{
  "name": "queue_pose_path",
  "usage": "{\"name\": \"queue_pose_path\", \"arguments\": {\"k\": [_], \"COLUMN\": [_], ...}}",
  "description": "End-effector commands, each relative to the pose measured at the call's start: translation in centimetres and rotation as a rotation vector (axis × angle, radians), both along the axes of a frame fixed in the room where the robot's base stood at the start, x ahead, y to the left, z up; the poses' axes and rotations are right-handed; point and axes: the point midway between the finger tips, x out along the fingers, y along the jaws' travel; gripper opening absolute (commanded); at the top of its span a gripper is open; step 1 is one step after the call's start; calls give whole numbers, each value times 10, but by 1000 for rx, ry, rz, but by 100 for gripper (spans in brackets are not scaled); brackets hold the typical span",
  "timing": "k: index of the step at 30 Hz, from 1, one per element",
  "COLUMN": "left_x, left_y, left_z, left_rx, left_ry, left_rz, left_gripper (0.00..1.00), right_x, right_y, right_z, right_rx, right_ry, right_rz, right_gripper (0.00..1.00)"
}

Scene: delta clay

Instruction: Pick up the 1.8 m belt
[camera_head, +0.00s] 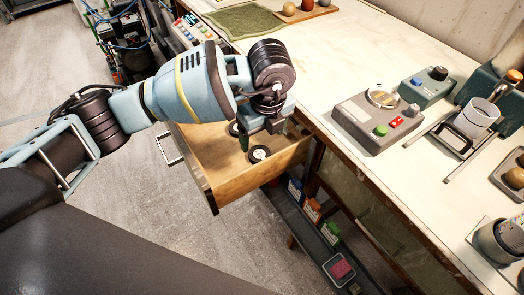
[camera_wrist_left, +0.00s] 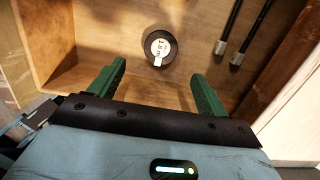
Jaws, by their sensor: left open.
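A small dark coiled belt (camera_head: 258,153) with a white label lies in the open wooden drawer (camera_head: 222,188). A second dark coil (camera_head: 235,128) is farther back, partly hidden by my gripper. In the left wrist view one labelled coil (camera_wrist_left: 159,47) lies on the drawer floor, ahead of and between my green fingers. Its label is too small to read surely. My left gripper (camera_head: 264,135) is open and empty over the drawer; its fingertips (camera_wrist_left: 158,75) are apart from the coil. My right gripper is not in view.
Two dark rods with metal ends (camera_wrist_left: 229,37) lie in the drawer to the right. Drawer walls enclose the coils. The workbench (camera_head: 320,70) beside it holds a control box (camera_head: 378,118). A lower shelf (camera_head: 290,217) holds small boxes.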

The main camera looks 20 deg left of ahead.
Motion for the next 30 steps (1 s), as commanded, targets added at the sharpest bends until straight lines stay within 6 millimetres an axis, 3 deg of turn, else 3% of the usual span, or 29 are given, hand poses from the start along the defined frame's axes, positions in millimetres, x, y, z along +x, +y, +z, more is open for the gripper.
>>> {"name": "queue_pose_path", "arguments": {"k": [7,14,24,30], "left_x": [1,3,9,10], "left_y": [3,4,11,11], "left_z": [-23,-30,-72,-76], "left_rx": [0,0,-2,-2], "left_ry": [4,3,3,2], "left_rz": [-1,-1,-1,-2], "left_gripper": [77,77,77,77], "right_x": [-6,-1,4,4], "right_y": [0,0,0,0], "right_z": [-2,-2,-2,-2], "right_rx": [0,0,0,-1], "right_ry": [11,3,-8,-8], "right_rz": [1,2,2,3], "right_gripper": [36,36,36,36]}}
